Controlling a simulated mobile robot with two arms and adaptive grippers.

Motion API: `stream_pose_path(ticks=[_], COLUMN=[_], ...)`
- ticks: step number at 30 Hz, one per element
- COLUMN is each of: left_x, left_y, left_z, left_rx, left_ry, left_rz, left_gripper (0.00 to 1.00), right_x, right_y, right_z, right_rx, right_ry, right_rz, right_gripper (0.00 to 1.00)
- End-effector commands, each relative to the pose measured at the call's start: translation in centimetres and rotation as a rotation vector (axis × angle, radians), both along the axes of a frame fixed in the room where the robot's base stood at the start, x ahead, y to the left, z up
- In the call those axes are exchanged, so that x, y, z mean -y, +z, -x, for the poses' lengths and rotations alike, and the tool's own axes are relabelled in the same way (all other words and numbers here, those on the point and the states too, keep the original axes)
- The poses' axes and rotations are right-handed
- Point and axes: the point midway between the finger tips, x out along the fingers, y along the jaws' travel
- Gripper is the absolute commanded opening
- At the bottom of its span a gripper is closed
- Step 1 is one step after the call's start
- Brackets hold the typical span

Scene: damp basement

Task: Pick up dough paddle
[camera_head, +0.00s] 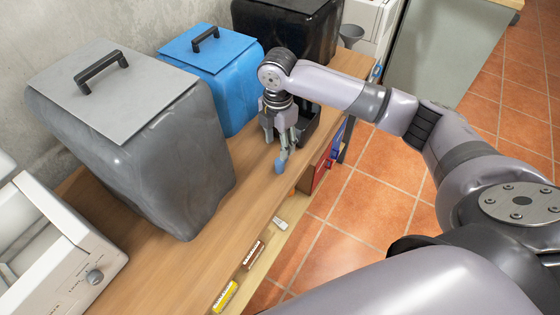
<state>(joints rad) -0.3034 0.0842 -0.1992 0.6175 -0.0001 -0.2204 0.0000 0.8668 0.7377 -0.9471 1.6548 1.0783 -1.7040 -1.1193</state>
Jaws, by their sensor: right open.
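My right gripper (279,138) points down over the wooden shelf top (232,212), in front of the blue bin. Its fingers are apart. A small light-blue piece (281,162) shows just below the fingers, close to the shelf's front edge. It may be part of the dough paddle, but it is too small and too covered by the gripper to tell. I cannot tell whether the fingers touch it. I see no other dough paddle. My left gripper is out of view.
A grey lidded bin (165,150), a blue lidded bin (222,75) and a black bin (290,30) stand along the wall. A dark open box (309,125) is beside the gripper. A white appliance (50,255) stands at left. Small packages (253,255) lie on a lower shelf.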

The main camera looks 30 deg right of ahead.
Motion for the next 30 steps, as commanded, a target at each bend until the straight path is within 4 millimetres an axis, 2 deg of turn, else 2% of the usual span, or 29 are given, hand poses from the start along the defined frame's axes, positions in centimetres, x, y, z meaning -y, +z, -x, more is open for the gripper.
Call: stream_pose_path(ticks=[3,11,19,23,30], left_x=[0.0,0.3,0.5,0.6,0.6], left_y=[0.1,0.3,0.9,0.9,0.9], left_z=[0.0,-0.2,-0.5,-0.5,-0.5], left_rx=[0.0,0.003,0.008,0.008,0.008], left_ry=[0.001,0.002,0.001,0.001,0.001], left_rz=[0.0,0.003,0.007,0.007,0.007], left_gripper=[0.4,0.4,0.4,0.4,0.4], right_x=[0.0,0.0,0.0,0.0,0.0], right_y=[-2.1,-3.9,-7.8,-8.6,-8.6], right_z=[0.1,0.1,0.6,0.5,0.5], right_rx=[-0.003,0.0,-0.002,0.002,0.002], right_ry=[-0.001,-0.001,-0.002,0.0,0.0], right_rz=[0.001,0.001,0.001,0.0,0.0], right_gripper=[0.46,0.46,0.46,0.46,0.44])
